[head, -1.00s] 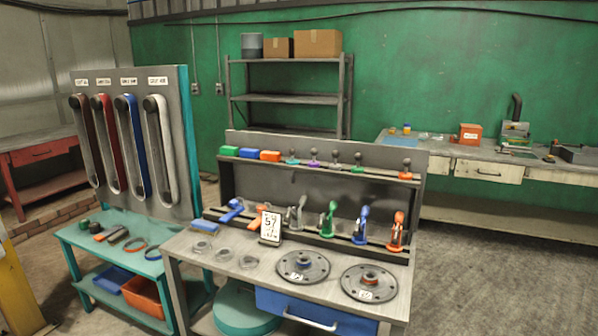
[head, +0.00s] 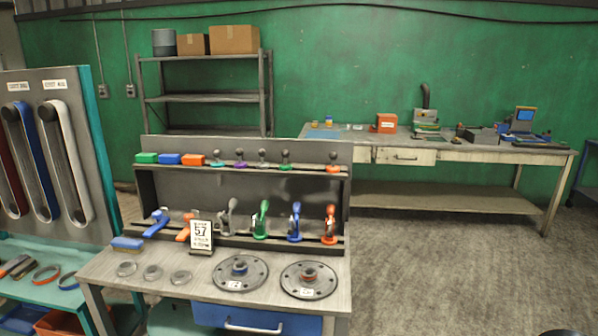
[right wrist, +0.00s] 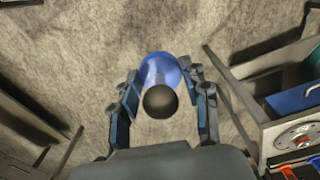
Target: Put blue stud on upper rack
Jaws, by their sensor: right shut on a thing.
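In the right wrist view my right gripper (right wrist: 163,80) is shut on the blue stud (right wrist: 158,68), which has a black ball end and a wide blue disc beyond it. The floor shows behind it. In the head view the upper rack (head: 300,174) is the top ledge of the grey bench stand. It holds several studs with dark ball tops, with a bare stretch between the green stud (head: 285,163) and the orange stud (head: 333,163). My left gripper is not in view.
Green, blue and orange blocks (head: 169,159) sit at the rack's left end. Below stand coloured clamps (head: 295,222) and a number sign (head: 201,236). Two round flanges (head: 240,272) lie on the bench top (head: 140,290). Open floor (head: 440,265) lies to the right.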

